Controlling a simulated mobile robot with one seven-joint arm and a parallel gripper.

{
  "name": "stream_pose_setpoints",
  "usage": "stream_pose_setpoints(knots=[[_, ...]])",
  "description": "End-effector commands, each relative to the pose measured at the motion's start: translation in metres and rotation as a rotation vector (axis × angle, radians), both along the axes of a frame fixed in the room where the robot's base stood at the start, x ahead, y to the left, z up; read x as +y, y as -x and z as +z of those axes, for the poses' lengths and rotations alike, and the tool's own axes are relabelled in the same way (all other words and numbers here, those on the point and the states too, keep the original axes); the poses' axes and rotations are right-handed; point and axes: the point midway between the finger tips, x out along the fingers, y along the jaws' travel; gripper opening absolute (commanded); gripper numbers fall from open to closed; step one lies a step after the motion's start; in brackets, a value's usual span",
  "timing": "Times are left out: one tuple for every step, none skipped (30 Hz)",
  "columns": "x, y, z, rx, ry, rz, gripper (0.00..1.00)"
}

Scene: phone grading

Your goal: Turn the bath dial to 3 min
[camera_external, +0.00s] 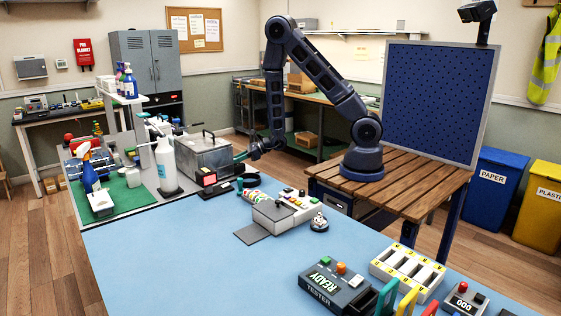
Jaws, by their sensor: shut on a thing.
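The dial itself is hidden by the fingers and too small to make out. Its markings and setting cannot be read from here.
A white spray bottle (166,165) stands just left of the bath. A grey device with coloured buttons (282,210) stands to the right. The blue table's front left is clear.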

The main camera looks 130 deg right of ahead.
Motion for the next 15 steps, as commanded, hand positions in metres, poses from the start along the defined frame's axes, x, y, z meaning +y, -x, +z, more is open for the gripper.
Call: stream_pose_setpoints(knots=[[0.0001,-0.0002,0.0001,0.000,0.000,-0.014,0.06],[0.0002,-0.0003,0.0001,0.000,0.000,-0.019,0.06],[0.0001,-0.0002,0.0001,0.000,0.000,-0.029,0.06],[0.0001,-0.0002,0.0001,0.000,0.000,-0.034,0.06],[0.0003,-0.0004,0.0001,0.000,0.000,-0.038,0.06],[0.0003,-0.0005,0.0001,0.000,0.000,-0.042,0.06],[0.0002,-0.0006,0.0001,-0.001,0.001,-0.044,0.06],[0.0001,-0.0005,0.0002,-0.001,0.001,-0.048,0.06],[0.0001,-0.0005,0.0002,-0.001,0.001,-0.050,0.06],[0.0001,-0.0005,0.0002,-0.001,0.001,-0.051,0.06],[0.0001,-0.0005,0.0002,-0.001,0.001,-0.051,0.06],[-0.0001,-0.0006,0.0002,-0.001,0.001,-0.051,0.06],[-0.0001,-0.0006,0.0002,0.000,0.001,-0.052,0.06],[-0.0001,-0.0006,0.0003,-0.001,0.001,-0.051,0.06],[-0.0002,-0.0007,0.0003,-0.001,0.001,-0.051,0.06]])
